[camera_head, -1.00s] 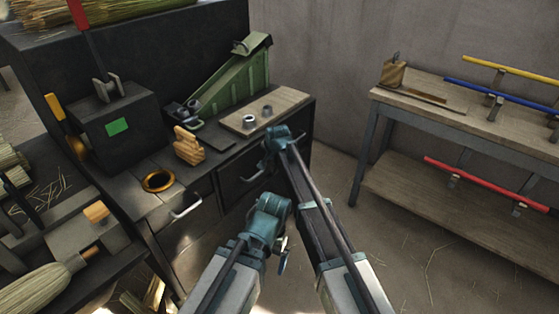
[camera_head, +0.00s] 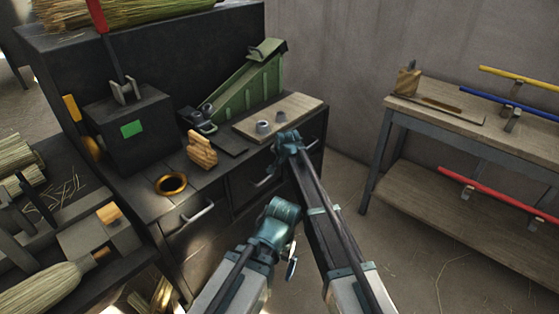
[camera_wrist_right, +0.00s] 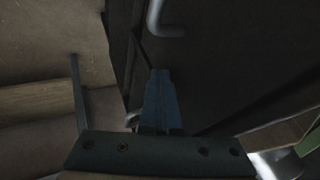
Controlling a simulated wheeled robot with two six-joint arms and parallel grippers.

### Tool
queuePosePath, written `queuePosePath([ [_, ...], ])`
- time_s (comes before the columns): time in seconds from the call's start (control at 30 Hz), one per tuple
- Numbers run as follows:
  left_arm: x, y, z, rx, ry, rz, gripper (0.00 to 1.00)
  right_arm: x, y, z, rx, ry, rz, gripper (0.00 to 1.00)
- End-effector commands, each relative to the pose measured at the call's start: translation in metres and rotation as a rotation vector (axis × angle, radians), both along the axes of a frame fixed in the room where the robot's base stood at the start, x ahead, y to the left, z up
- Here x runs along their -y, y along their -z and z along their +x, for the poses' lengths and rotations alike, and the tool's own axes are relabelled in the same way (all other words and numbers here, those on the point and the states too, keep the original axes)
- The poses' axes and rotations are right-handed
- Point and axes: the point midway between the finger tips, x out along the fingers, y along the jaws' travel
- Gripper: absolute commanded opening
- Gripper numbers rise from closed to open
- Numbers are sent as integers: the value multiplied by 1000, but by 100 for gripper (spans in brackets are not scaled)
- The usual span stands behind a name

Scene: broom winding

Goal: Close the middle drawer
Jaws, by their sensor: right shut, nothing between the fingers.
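The middle drawer (camera_head: 244,188) is in the front of the dark workbench in the head view, with a pale bar handle (camera_head: 263,179). I cannot tell how far it stands out. My right gripper (camera_head: 287,140) is at the bench front, just right of that handle, its fingertips hard to make out. In the right wrist view its fingers (camera_wrist_right: 161,84) are shut and empty, close to a dark panel with a curved metal handle (camera_wrist_right: 163,20); contact is unclear. My left gripper (camera_head: 291,262) hangs in front of the bench, its jaws unclear.
Another drawer handle (camera_head: 197,213) is to the left. The bench top holds an orange ring (camera_head: 171,183), a wooden block (camera_head: 202,151), a green clamp device (camera_head: 245,88) and a board (camera_head: 290,113). A rack table (camera_head: 440,112) stands right, with open floor between.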

Motion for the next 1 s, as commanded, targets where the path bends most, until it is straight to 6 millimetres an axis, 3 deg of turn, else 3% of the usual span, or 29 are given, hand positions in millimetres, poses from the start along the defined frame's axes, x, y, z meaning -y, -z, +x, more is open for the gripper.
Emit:
queuePosePath([
  [0.23,0,-6,0,0,0,0,98,31,-5,-26,-6,4,-3,0],
  [0.63,0,-70,0,0,0,0,98,42,-69,-68,-7,4,-5,0],
  [0.8,0,-81,0,0,0,0,98,45,-80,-78,-7,4,-6,0],
  [1.0,0,-81,0,0,0,0,98,45,-79,-79,-7,4,-6,0],
])
